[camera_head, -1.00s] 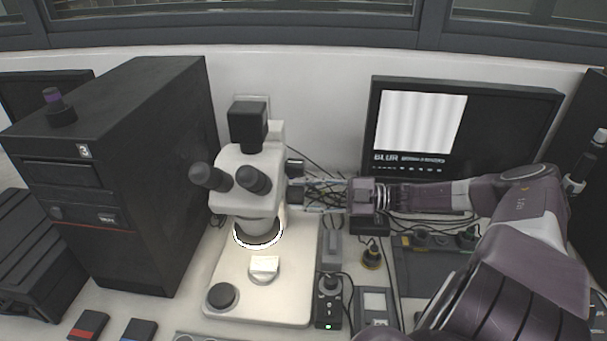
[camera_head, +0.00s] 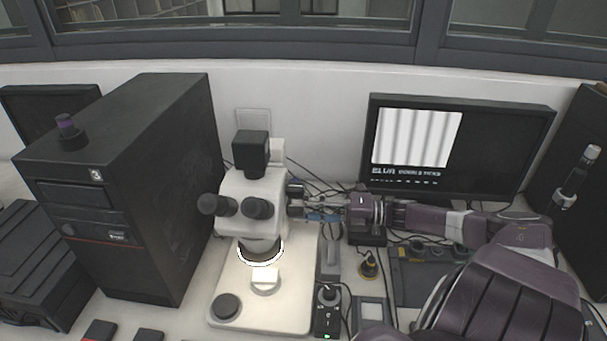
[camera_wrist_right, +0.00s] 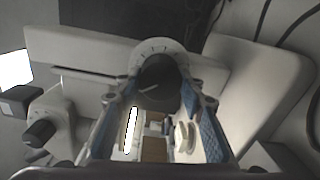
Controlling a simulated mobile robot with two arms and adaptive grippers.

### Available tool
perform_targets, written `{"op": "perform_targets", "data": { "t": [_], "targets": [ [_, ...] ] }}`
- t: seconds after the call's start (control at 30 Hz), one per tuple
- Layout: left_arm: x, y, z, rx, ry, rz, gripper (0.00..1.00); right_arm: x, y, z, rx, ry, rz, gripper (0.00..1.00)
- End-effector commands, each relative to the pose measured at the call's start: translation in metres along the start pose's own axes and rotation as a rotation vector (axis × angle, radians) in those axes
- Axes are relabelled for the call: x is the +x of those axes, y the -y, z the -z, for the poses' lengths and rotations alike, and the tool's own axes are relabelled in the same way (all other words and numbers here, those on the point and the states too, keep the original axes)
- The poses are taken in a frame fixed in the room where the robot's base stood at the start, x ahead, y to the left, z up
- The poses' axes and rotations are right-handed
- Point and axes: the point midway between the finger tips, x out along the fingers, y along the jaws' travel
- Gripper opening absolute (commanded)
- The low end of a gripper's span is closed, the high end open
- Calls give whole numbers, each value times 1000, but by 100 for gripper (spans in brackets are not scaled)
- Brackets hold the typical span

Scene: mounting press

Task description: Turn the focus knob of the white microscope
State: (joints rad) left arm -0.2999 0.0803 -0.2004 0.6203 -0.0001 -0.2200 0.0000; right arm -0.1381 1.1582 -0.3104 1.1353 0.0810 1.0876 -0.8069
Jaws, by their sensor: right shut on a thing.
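The white microscope (camera_head: 245,205) stands on its pale base, with a lit ring under its head. My right gripper (camera_head: 302,207) reaches in from the right to the side of the microscope. In the right wrist view the dark round focus knob (camera_wrist_right: 160,84), with a pale line on its face, sits between the fingertips of the same gripper (camera_wrist_right: 160,96). The gripper is shut on the knob. In the head view the fingers mostly hide the knob. My left gripper is not in view.
A monitor (camera_head: 520,150) behind shows grey vertical stripes and text too small to read surely. A black computer tower (camera_head: 130,215) stands to the left. A small control box (camera_head: 327,318), cables and a dark tray (camera_head: 425,270) lie right of the base.

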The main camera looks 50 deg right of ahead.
Motion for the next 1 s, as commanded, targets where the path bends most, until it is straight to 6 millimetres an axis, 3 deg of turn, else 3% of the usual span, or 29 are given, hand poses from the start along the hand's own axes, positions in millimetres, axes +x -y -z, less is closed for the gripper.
{"op": "perform_targets", "data": {
  "t": [0.5,1.0],
  "targets": [
    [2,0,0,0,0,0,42,0,3,1,-397,9,2,12],
    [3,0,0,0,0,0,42,0,3,1,-510,10,3,12]
  ]
}}
